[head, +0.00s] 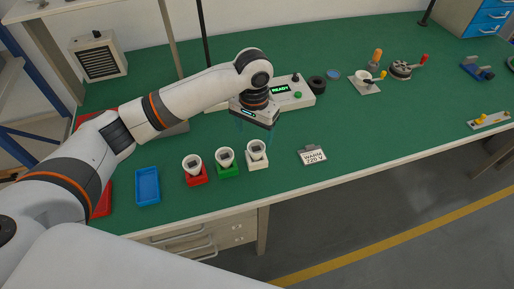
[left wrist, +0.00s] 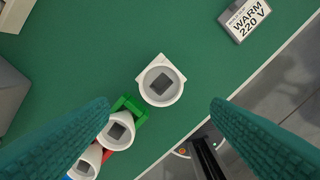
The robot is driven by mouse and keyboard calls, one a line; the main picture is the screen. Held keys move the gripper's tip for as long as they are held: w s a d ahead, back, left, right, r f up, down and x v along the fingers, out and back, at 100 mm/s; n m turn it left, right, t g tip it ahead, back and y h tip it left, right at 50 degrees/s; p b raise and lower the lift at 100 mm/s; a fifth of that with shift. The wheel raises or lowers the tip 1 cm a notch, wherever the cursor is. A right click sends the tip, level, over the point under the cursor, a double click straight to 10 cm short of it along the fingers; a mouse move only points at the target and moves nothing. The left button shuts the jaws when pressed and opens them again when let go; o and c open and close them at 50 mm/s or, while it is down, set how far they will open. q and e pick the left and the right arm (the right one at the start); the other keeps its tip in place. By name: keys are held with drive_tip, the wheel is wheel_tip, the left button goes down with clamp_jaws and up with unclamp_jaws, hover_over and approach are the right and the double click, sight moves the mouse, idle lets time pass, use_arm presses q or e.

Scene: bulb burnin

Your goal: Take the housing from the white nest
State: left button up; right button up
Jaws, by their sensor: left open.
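The white nest (head: 258,164) stands on the green bench and holds a white cup-like housing (head: 256,147) with a dark square inside. In the left wrist view the housing (left wrist: 161,86) sits upright in the white nest (left wrist: 142,76), near the picture's middle. My left gripper (head: 256,134) is open above and slightly behind the white nest. Its teal fingers (left wrist: 160,106) are spread wide, apart from the housing, with nothing between them. My right gripper is in neither view.
Left of the white nest, close by, stand a green nest (head: 228,171) and a red nest (head: 196,179), each with a housing. A blue tray (head: 147,187) lies farther left. A "WARM 220 V" sign (head: 314,157) is to the right. A "READY" device (head: 292,97) stands behind.

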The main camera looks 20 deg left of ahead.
sight(256, 149)
use_arm(q)
wheel_tip(256, 149, down, 2)
drive_tip(key=shift+f, duration=0.25)
drive_tip(key=shift+w+f, duration=0.15)
drive_tip(key=shift+f, duration=0.45)
wheel_tip(256, 149, down, 4)
drive_tip(key=shift+d+r+p, duration=0.1)
drive_tip(key=shift+r+p, duration=0.1)
drive_tip(key=shift+p, duration=0.25)
drive_tip(key=shift+f, duration=0.55)
drive_tip(key=shift+w, duration=0.1)
drive_tip(key=c, duration=1)
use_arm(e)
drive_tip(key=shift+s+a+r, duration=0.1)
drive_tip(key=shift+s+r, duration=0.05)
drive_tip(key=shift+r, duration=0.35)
